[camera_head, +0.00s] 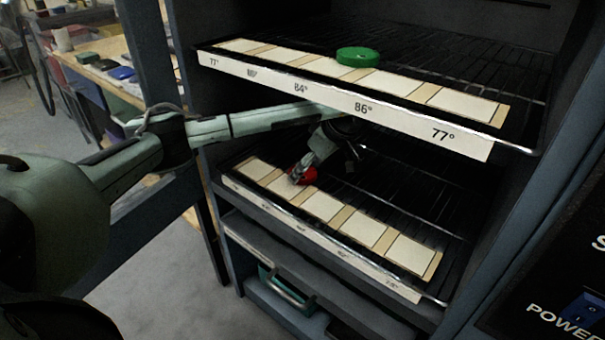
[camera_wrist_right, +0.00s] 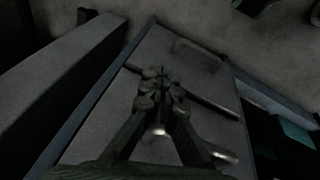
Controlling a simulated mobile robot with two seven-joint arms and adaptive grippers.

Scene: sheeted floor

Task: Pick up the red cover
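The red cover (camera_head: 309,176) is a small round piece on the lower shelf, at the strip of pale tiles. My left arm reaches in from the left between the two shelves. My left gripper (camera_head: 297,175) is down at the red cover and hides part of it. I cannot tell whether its fingers are closed on the cover or only beside it. In the right wrist view my right gripper (camera_wrist_right: 160,80) has its fingers together, with nothing seen between them. My right gripper does not show in the head view.
A green round cover (camera_head: 358,56) sits on the upper shelf, whose labelled front edge (camera_head: 340,100) hangs over my left forearm. The lower shelf's front strip (camera_head: 310,228) is below. A workbench (camera_head: 95,66) stands at the left. A power panel (camera_head: 570,290) is at the lower right.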

